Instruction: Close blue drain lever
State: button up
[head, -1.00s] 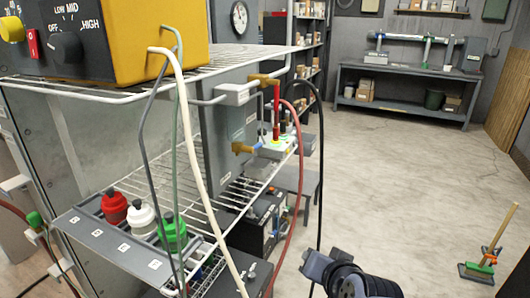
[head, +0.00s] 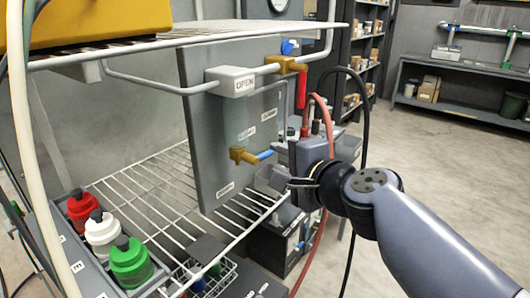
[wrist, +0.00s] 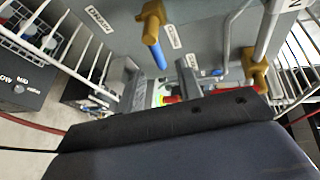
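The blue drain lever (head: 264,155) sticks out to the right from a brass valve (head: 240,156) low on the grey panel. In the wrist view the blue lever (wrist: 156,54) runs down from its brass valve (wrist: 151,20), near a label that seems to read DRAIN. My gripper (head: 276,172) is just right of the lever in the head view. In the wrist view my gripper (wrist: 156,78) has its two grey fingers apart, with the lever's end appearing between them. They look empty. Whether a finger touches the lever I cannot tell.
Red and black hoses (head: 363,130) hang behind my wrist. Open floor lies at right.

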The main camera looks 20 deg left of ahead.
aim_at(269, 155)
jog(key=x, duration=0.7)
jog(key=shift+w+a+f+b, duration=0.1)
jog(key=shift+w+a+b, duration=0.15)
jog(key=shift+w+b, duration=0.1)
grip_shut()
